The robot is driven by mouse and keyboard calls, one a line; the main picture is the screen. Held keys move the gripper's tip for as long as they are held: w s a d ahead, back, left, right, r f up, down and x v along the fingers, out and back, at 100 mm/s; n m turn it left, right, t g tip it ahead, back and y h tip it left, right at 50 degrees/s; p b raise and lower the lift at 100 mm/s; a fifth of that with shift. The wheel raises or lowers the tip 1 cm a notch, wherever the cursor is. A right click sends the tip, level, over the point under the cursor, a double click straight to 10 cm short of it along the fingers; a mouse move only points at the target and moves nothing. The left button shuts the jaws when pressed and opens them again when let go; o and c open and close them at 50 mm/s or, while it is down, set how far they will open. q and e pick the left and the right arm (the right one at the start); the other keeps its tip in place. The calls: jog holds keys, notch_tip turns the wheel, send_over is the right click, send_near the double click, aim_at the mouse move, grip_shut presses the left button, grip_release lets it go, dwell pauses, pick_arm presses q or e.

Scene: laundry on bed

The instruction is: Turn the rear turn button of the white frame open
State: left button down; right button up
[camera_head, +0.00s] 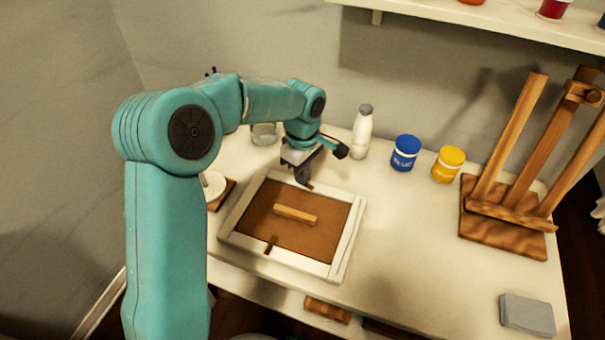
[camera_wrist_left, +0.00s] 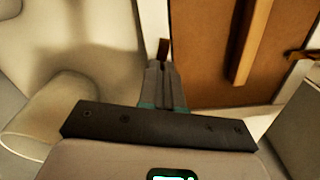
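The white frame (camera_head: 346,235) lies flat on the table with its brown backing board (camera_head: 300,238) up. A light wooden bar (camera_head: 296,214) runs across the board; it also shows in the left wrist view (camera_wrist_left: 250,45). The small brown rear turn button (camera_wrist_left: 163,48) is at the frame's far edge, partly hidden by my fingers. The front turn button (camera_head: 271,244) is at the near edge. My left gripper (camera_head: 305,182) points down at the rear button. Its fingers (camera_wrist_left: 162,72) are together, tips at the button; whether they pinch it is unclear. My right gripper is out of view.
Behind the frame stand a glass jar (camera_head: 264,134), a white bottle (camera_head: 362,132), a blue jar (camera_head: 405,153) and a yellow jar (camera_head: 448,164). A wooden easel (camera_head: 505,215) stands at the right, a grey block (camera_head: 527,314) at the front right. The table right of the frame is clear.

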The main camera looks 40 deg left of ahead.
pick_arm(q)
jog(key=shift+n, duration=1.6)
jog(key=shift+b, duration=0.3)
jog(key=c, duration=1.3)
grip_release()
notch_tip(320, 180, up, 16)
jog(key=p, duration=0.3)
jog(key=shift+r, duration=0.15)
